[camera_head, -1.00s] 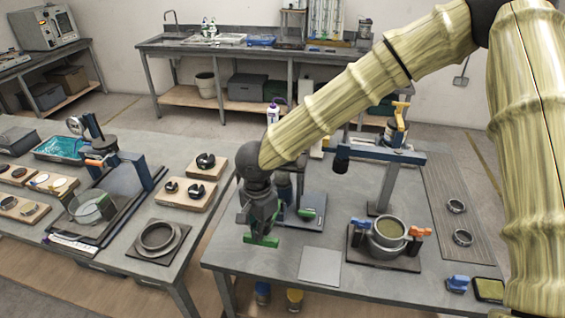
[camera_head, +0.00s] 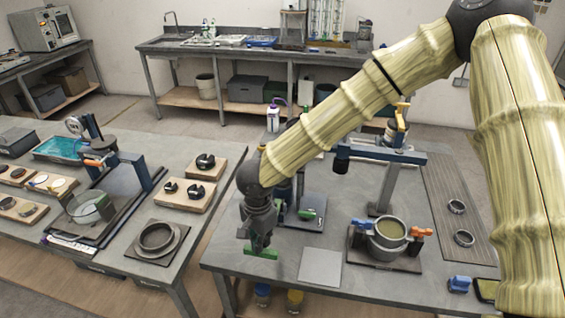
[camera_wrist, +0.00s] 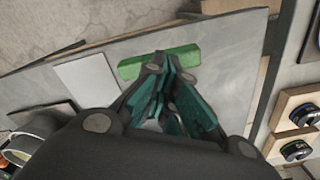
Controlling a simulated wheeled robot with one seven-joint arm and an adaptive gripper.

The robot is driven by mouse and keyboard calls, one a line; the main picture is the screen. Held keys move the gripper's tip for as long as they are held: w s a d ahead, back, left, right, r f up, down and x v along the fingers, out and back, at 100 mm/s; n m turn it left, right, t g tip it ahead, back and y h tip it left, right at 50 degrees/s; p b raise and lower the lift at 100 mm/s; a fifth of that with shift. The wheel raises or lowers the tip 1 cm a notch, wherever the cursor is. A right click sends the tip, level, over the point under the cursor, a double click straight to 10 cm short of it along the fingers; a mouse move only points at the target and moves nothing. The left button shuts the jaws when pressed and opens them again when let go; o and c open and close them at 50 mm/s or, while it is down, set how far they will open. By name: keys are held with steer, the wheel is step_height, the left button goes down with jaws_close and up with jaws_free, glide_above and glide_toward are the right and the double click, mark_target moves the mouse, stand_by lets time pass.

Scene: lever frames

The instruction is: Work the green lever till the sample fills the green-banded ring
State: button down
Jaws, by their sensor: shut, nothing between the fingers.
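The green lever's handle (camera_head: 266,255) is a green bar under my gripper's fingertips in the head view, near the front edge of the table. It also shows in the wrist view (camera_wrist: 131,69), just beyond the fingertips. My gripper (camera_head: 259,246) is shut and empty, pointing down; its fingertips (camera_wrist: 163,60) overlap the bar in the wrist view. They seem to be touching it. The lever's grey base plate (camera_head: 315,205) is behind my gripper, with a small green part (camera_head: 306,214) on it, perhaps the green-banded ring. My arm hides part of the frame, and the sample cannot be made out.
A pot with orange and blue handles (camera_head: 389,236) stands right of the lever, near a blue press frame (camera_head: 380,152). A flat grey plate (camera_head: 320,267) lies between. A second table (camera_head: 205,218) with rings and trays is at left, across a gap.

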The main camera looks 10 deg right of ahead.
steer(key=shift+r, duration=0.1)
step_height(320, 180, up, 14)
steer(key=w+p, duration=0.2)
steer(key=p, duration=0.8)
steer(key=shift+d+r+p, duration=0.15)
steer(key=shift+d+p, duration=0.15)
stand_by(0.9)
